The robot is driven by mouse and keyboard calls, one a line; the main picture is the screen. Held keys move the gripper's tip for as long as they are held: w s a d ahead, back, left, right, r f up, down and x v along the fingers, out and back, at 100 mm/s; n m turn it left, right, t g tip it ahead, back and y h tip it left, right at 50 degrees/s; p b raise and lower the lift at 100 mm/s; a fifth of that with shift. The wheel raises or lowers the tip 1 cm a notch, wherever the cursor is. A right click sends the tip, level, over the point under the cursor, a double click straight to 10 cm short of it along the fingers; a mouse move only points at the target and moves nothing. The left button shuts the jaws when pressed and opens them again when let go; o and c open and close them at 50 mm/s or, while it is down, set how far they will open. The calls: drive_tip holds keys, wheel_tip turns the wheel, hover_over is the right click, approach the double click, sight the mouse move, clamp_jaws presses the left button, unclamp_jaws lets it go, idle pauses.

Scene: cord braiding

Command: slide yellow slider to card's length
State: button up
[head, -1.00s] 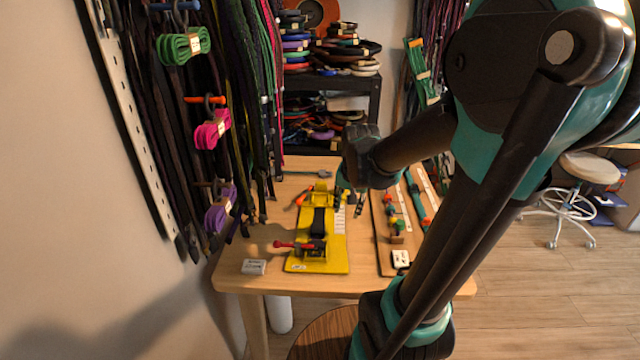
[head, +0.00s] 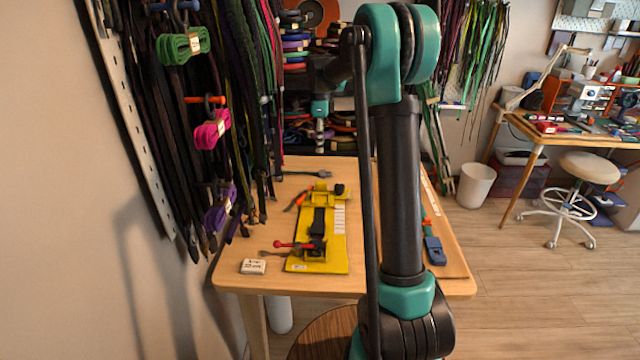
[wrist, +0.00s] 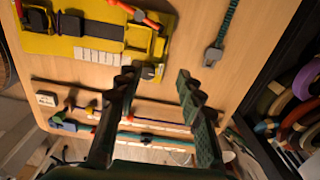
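A yellow jig (head: 336,262) lies on the table with a black strap (head: 318,220) along its middle and white scale marks (head: 339,217) on its right side. The yellow slider (head: 318,198) is at the jig's far end, with a black knob (head: 339,189) at its right. In the wrist view the slider (wrist: 138,38) is at the upper left. A white card (head: 253,266) lies left of the jig's near end; its print is too small to read surely. My gripper (wrist: 155,78) is open and empty, raised beyond the jig and apart from it.
A red-handled clamp (head: 290,244) is at the jig's near end. A board with coloured cords (wrist: 140,125) lies right of the jig, partly behind my arm in the head view. A second white card (wrist: 47,99) is on it. Hanging cords (head: 180,150) line the left wall.

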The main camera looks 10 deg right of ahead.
sight(320, 182)
wheel_tip(320, 182, down, 17)
drive_tip(key=shift+r, duration=0.1)
idle(0.4)
clamp_jaws()
idle(0.4)
